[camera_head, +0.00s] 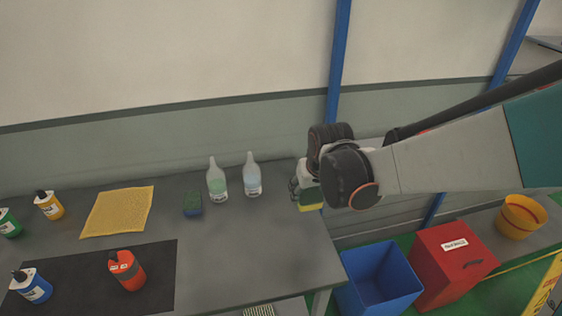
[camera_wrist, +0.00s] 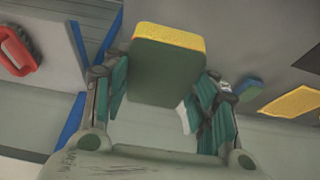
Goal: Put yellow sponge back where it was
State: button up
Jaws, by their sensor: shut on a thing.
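The yellow sponge (camera_head: 311,206), with a dark green face, is held by my gripper (camera_head: 306,193) near the right edge of the grey table in the head view. The wrist view shows the sponge (camera_wrist: 168,66) between the two fingers of my gripper (camera_wrist: 160,92), its green side facing the camera and its yellow edge at the top. The fingers stand on either side of it. A second sponge (camera_head: 193,203), dark green on blue, lies on the table left of the bottles; it also shows in the wrist view (camera_wrist: 249,89).
Two clear bottles (camera_head: 217,181) (camera_head: 252,176) stand near the table's back edge. A yellow cloth (camera_head: 118,211), a dark mat (camera_head: 75,292) and a red bottle (camera_head: 127,270) are on the left. A blue bin (camera_head: 378,279) and a red box (camera_head: 452,262) stand right of the table. The table's middle right is clear.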

aim_at(301, 240)
jog(key=f+b, duration=0.4)
jog(key=f, duration=0.2)
jog(key=f+b, duration=0.5)
jog(key=f, duration=0.2)
jog(key=f+b, duration=0.5)
jog(key=f, duration=0.2)
jog(key=shift+s+a+f, duration=0.1)
jog(key=shift+s+a, duration=0.05)
jog(key=shift+s, duration=0.15)
jog(key=shift+f, duration=0.1)
jog(key=o, duration=0.9)
jog(key=shift+o, duration=0.2)
